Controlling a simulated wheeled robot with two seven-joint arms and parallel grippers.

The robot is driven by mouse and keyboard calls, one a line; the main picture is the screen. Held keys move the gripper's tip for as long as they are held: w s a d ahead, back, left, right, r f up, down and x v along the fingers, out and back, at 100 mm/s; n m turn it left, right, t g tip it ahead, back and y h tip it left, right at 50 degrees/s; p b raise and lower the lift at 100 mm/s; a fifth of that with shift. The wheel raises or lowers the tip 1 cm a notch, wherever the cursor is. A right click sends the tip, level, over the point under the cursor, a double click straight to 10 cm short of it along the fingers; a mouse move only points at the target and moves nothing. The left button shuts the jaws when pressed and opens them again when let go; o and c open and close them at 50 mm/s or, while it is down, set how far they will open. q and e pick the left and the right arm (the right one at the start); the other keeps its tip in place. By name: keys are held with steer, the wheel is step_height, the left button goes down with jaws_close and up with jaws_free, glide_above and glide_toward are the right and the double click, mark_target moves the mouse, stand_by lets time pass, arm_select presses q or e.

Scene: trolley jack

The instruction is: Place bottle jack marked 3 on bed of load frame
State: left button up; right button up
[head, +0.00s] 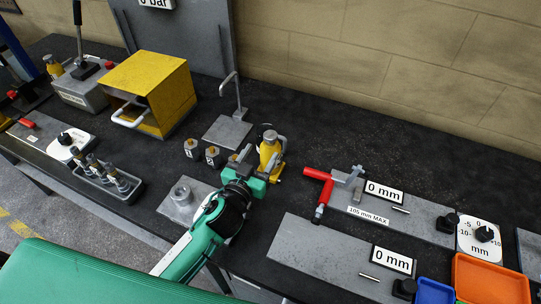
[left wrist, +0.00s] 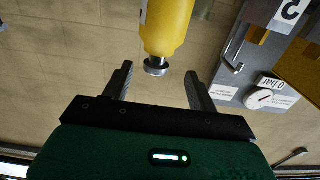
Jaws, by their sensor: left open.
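A yellow bottle jack (head: 268,152) stands upright on the dark bench near the middle; no number on it is legible. My left gripper (head: 252,160) is open right beside it, on its near left side. In the left wrist view, the yellow body of the jack (left wrist: 166,25) with a silver round end shows beyond the gap between the open fingers (left wrist: 158,82). Another small yellow jack (head: 53,68) is at the far left. I cannot clearly identify the load frame's bed. My right gripper is not in view.
Two small labelled grey blocks (head: 202,151) and a grey plate with a ring (head: 181,202) are left of the gripper. A yellow box (head: 152,92) stands behind left. A red-handled clamp (head: 318,190) and grey plates are at right. The bench's back right is clear.

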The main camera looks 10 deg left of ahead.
mark_target(267, 144)
arm_select(q)
steer(key=w, duration=0.3)
steer(key=shift+w+d+p, duration=0.1)
steer(key=shift+d+p, duration=0.25)
steer(key=shift+d, duration=0.05)
steer(key=shift+w, duration=0.1)
steer(key=shift+w+r, duration=0.1)
steer(key=shift+w, duration=0.15)
steer(key=w+p, duration=0.1)
steer(key=w, duration=0.1)
steer(key=w+d+p, duration=0.1)
steer(key=w, duration=0.1)
steer(key=shift+r+p, duration=0.1)
steer(key=shift+p, duration=0.25)
steer(key=shift+w+d, duration=0.1)
steer(key=shift+w, duration=0.15)
steer(key=c, duration=1.1)
jaws_close()
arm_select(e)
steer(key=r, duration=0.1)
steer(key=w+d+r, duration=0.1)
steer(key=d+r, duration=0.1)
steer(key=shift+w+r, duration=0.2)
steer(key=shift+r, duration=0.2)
